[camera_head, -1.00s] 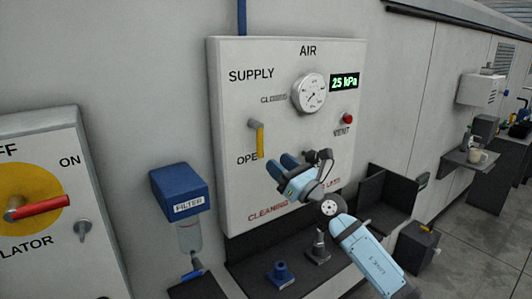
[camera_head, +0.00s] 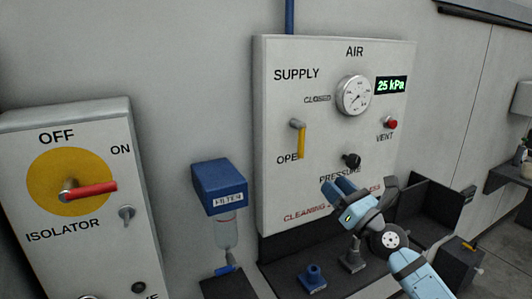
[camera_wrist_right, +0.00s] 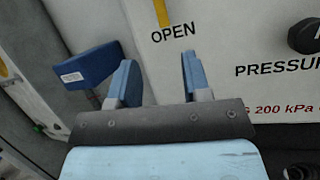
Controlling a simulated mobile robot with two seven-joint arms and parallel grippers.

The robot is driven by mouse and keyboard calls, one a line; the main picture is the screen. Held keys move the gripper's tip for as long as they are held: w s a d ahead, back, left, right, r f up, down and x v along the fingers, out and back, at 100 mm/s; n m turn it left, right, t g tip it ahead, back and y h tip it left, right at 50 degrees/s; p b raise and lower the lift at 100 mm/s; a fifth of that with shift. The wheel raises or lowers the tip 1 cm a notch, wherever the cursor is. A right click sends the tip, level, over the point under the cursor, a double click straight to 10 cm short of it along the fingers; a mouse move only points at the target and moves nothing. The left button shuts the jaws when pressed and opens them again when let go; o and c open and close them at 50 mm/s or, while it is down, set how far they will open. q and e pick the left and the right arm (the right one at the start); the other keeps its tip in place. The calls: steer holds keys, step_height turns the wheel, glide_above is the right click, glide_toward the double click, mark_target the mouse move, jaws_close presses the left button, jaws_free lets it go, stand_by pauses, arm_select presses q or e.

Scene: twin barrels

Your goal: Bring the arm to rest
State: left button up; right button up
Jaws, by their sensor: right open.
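My right gripper (camera_head: 338,190) is open and empty in front of the lower part of the white air panel (camera_head: 280,150). Its two blue fingers (camera_wrist_right: 155,80) stand apart in the right wrist view, with the panel's OPEN label behind them. The black pressure knob (camera_head: 351,160) is just above the gripper in the head view, and the gripper appears apart from it. The yellow supply lever (camera_head: 301,140) hangs down toward OPEN. The gauge (camera_head: 354,95) sits beside a green display (camera_head: 391,85) reading 25 kPa. My left gripper is not in view.
A blue filter (camera_head: 220,184) hangs left of the panel. The isolator box (camera_head: 70,130) at far left has a red handle (camera_head: 90,191). A dark shelf (camera_head: 290,262) below the panel holds a blue fitting (camera_head: 313,276) and a grey one (camera_head: 352,255). A red vent button (camera_head: 390,123) is at right.

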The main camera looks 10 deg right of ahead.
steer(key=s+f+m+g+h+p, duration=0.1)
steer(key=s+f+m+h, duration=0.4)
steer(key=f+m, duration=0.6)
steer(key=s+f+m+h+p, duration=0.1)
steer(key=s+f+m+h, duration=0.1)
steer(key=s+f+m, duration=0.7)
steer(key=s+a+f+m+g+p, duration=0.1)
steer(key=s+a+f+m+g, duration=0.1)
steer(key=s+f+m, duration=0.6)
steer(key=s+a+f+m+g+h, duration=0.1)
steer(key=s+a+f+m+g, duration=0.1)
steer(key=s+f+m+g, duration=0.3)
steer(key=s+f+m, duration=0.4)
steer(key=s+f, duration=0.1)
steer(key=s, duration=0.2)
steer(key=shift+a+m+g+p, duration=0.25)
steer(key=shift+m+g+p, duration=0.05)
steer(key=shift+p, duration=0.1)
